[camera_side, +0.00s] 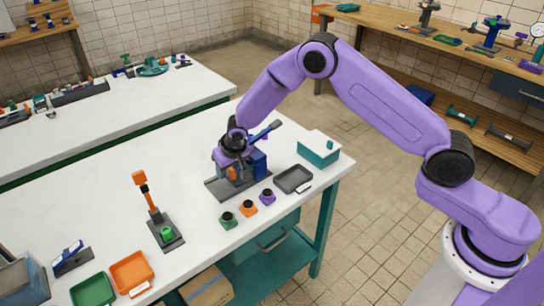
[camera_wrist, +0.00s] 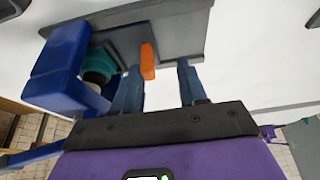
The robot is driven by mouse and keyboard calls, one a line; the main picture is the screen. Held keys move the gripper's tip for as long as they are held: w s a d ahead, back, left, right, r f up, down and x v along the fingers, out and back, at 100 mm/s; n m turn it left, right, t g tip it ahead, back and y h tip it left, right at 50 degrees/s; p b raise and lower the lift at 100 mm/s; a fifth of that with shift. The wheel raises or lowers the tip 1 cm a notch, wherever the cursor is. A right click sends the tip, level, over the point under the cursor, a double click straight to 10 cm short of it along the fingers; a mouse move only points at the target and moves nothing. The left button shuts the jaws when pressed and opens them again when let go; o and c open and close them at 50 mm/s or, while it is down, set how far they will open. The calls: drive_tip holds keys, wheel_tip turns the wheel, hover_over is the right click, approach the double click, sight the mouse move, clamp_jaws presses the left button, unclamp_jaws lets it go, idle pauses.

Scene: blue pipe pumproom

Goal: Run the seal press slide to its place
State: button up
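The seal press stands on the white table with a dark grey base (camera_side: 212,187) and a blue body (camera_side: 259,163). Its blue body is at the left in the wrist view (camera_wrist: 62,68), beside a teal and black round part (camera_wrist: 98,65). A small upright orange tab (camera_wrist: 147,62), apparently the slide's handle, stands on the grey base; it also shows in the side view (camera_side: 232,173). My gripper (camera_wrist: 160,66) is open with its fingers on either side of the tab, which is nearer the left finger. A gap shows on the right; contact on the left is unclear.
Green, orange and purple small parts (camera_side: 248,209) stand in front of the press. A grey tray (camera_side: 293,180) and teal-white box (camera_side: 319,148) are to the right. An orange-levered device (camera_side: 150,205) stands left. Open table lies between.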

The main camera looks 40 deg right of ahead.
drive_tip(key=shift+s+a, duration=0.1)
drive_tip(key=shift+a, duration=1)
drive_tip(key=v, duration=1.7)
drive_tip(key=x, duration=1.9)
drive_tip(key=shift+d+f, duration=0.1)
drive_tip(key=shift+f, duration=0.15)
drive_tip(key=a, duration=0.4)
drive_tip(key=shift+s+r, duration=0.1)
drive_tip(key=shift+r, duration=0.15)
drive_tip(key=v, duration=1.7)
drive_tip(key=s+d+r+n+g, duration=0.1)
drive_tip(key=s+d+r+n, duration=0.1)
drive_tip(key=s, duration=0.6)
drive_tip(key=s+d+r+n+g, duration=0.1)
drive_tip(key=s+d+r+n, duration=0.2)
drive_tip(key=s, duration=0.6)
drive_tip(key=shift+d+r+n, duration=0.3)
drive_tip(key=shift+d+n, duration=0.1)
drive_tip(key=shift+d, duration=0.05)
drive_tip(key=shift+w, duration=0.1)
